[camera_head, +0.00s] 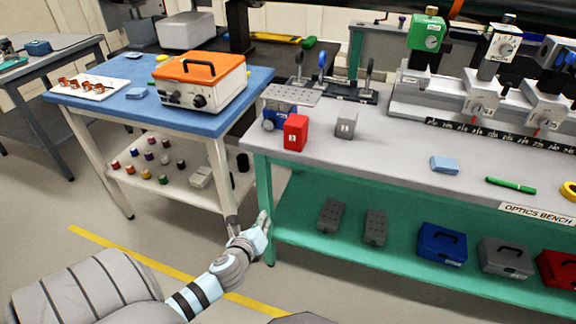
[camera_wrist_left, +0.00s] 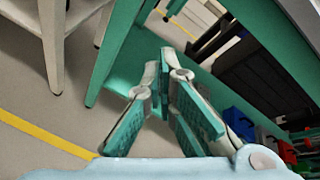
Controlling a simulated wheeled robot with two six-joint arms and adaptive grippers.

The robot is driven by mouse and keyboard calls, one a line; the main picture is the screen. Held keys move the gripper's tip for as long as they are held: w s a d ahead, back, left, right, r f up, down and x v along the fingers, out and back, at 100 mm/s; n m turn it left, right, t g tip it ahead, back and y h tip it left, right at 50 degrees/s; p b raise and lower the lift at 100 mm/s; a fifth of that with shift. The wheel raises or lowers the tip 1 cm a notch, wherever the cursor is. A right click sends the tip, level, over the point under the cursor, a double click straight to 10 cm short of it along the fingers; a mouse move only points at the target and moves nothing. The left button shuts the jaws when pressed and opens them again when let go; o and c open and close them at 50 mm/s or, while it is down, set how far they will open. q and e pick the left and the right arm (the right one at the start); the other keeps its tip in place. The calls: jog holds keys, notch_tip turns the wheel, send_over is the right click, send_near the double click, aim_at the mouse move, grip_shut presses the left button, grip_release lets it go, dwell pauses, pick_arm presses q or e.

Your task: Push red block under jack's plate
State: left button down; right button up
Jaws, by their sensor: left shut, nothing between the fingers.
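The red block (camera_head: 295,132) stands upright on the grey optics bench near its left end, with a small white label on its front. The jack (camera_head: 271,121), blue with a round knob, sits just behind and left of it. A grey plate (camera_head: 281,109) shows at the jack's top, partly hidden by the block. The block appears in front of the jack, not under the plate; whether they touch I cannot tell. My left gripper (camera_head: 264,224) is shut and empty, below the bench top near its front left leg. The left wrist view also shows its fingers together (camera_wrist_left: 165,62). My right gripper is not in view.
A grey block (camera_head: 346,125) stands right of the red one. The optics bench (camera_head: 390,150) has a green lower shelf (camera_head: 300,195) with cases. A blue-topped table (camera_head: 130,108) stands left, with an orange-lidded box (camera_head: 203,82). Bare floor lies between my arm and the furniture.

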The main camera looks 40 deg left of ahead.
aim_at(294, 144)
pick_arm(q)
notch_tip(294, 144, up, 15)
jog(key=w+d+m+t+b, duration=0.2)
jog(key=m+t, duration=0.2)
jog(key=m, duration=0.3)
jog(key=b+x, duration=0.2)
jog(key=x, duration=1.1)
jog(key=shift+w+r, duration=0.15)
jog(key=shift+w, duration=0.1)
jog(key=shift+w+a, duration=0.15)
jog(key=shift+w, duration=0.1)
jog(key=shift+r, duration=0.1)
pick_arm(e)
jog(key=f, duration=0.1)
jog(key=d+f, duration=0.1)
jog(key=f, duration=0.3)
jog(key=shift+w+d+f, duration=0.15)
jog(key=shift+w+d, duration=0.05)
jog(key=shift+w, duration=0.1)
